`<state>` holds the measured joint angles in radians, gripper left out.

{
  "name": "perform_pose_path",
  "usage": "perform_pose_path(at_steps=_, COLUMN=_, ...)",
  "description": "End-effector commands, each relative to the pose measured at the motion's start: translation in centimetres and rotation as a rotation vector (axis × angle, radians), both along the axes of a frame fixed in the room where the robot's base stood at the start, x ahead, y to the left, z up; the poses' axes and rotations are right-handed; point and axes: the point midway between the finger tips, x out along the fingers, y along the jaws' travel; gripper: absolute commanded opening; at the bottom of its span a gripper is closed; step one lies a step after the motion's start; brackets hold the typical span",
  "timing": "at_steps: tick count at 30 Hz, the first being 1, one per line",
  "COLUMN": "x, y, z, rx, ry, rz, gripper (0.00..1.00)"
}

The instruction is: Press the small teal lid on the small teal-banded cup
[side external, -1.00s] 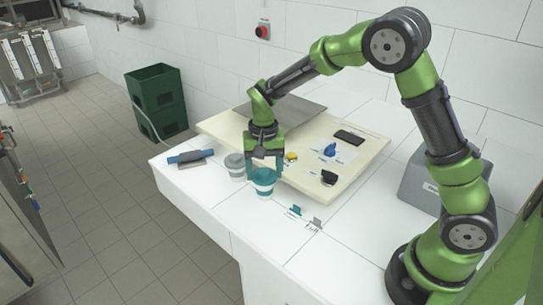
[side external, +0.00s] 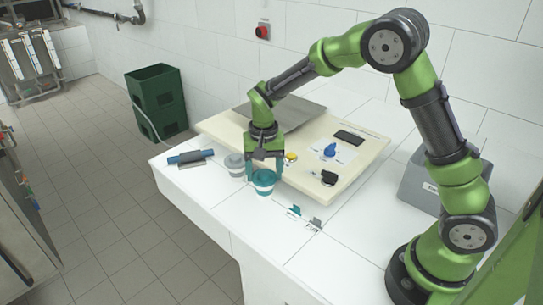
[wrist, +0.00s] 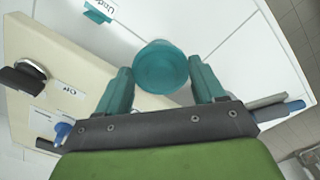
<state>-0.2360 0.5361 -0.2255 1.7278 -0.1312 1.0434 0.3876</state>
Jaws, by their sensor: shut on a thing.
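The small teal lid (side external: 263,175) is over the mouth of the small teal-banded cup (side external: 263,190), which stands upright on the white counter. My gripper (side external: 265,170) points down with its teal fingers on either side of the lid, shut on it. In the wrist view the round lid (wrist: 160,68) lies between the two fingertips of my gripper (wrist: 160,75) and hides the cup below. The lid looks level and close on the rim; I cannot tell whether it is fully seated.
A grey cup (side external: 235,165) stands close to the left. A blue-handled roller (side external: 190,157) lies farther left. A cream board (side external: 345,175) with a blue knob (side external: 330,150) and a black knob (side external: 328,177) is behind and right.

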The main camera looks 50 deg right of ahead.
Motion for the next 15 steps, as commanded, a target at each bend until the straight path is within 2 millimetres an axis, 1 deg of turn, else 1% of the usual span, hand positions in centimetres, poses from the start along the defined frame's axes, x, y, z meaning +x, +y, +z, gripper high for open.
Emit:
perform_pose_path(at_steps=4, x=-0.03, y=-0.01, z=-0.38, rx=0.0, ry=0.001, rz=0.001, gripper=0.4)
perform_pose_path(at_steps=11, x=-0.07, y=-0.02, z=-0.41, rx=0.0, ry=0.003, rz=0.0, gripper=0.4)
perform_pose_path(at_steps=12, x=-0.08, y=-0.02, z=-0.42, rx=-0.001, ry=0.003, rz=0.0, gripper=0.68)
perform_pose_path(at_steps=14, x=-0.09, y=-0.03, z=-0.43, rx=-0.001, ry=0.003, rz=0.0, gripper=0.78)
perform_pose_path(at_steps=15, x=-0.09, y=-0.03, z=-0.43, rx=-0.001, ry=0.003, rz=0.0, gripper=0.84)
